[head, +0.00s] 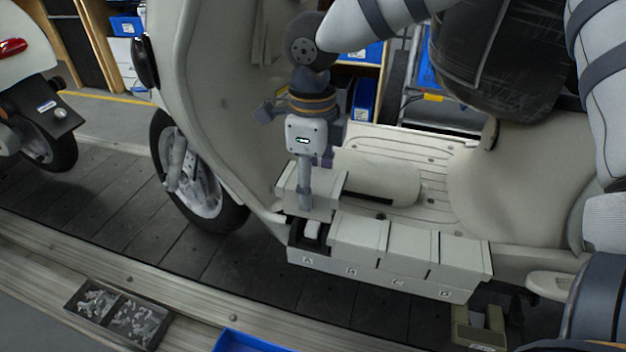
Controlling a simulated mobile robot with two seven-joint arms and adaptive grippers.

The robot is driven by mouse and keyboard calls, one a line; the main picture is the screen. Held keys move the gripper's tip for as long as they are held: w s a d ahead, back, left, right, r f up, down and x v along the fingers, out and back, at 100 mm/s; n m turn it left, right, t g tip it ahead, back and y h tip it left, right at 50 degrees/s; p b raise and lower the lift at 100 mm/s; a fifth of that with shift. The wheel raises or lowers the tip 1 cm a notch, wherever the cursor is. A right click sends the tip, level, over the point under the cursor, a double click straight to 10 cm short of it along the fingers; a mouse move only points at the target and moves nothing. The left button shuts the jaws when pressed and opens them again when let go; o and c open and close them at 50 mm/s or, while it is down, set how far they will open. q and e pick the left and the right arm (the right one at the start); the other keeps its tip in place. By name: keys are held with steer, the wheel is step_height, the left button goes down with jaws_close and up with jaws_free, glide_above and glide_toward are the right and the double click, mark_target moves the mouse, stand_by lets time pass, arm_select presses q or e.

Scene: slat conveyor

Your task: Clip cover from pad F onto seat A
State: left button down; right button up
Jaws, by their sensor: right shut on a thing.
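My right gripper (306,195) comes down from the top and is shut on a pale beige cover (328,184). It holds the cover above and slightly behind seat A (308,260), at the left end of a row of lettered seats. Seat A is open on top, with a dark inside and a light block (312,232) in it. A gap seems to show between the cover and the seat, but whether they touch at the back is hidden. Pad F is not identifiable. My left gripper is not in view.
Seats B (357,240), C (403,250) and D (458,258) have beige covers on. A scooter body (215,100) rises close behind and left. A dark tray of small parts (118,312) and a blue bin (250,342) are in front. A beige fixture (478,330) stands lower right.

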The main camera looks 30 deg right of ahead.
mark_target(313, 226)
steer(key=shift+f+b, duration=0.45)
steer(key=shift+f, duration=3.45)
steer(key=shift+f, duration=0.5)
steer(key=o, duration=1.3)
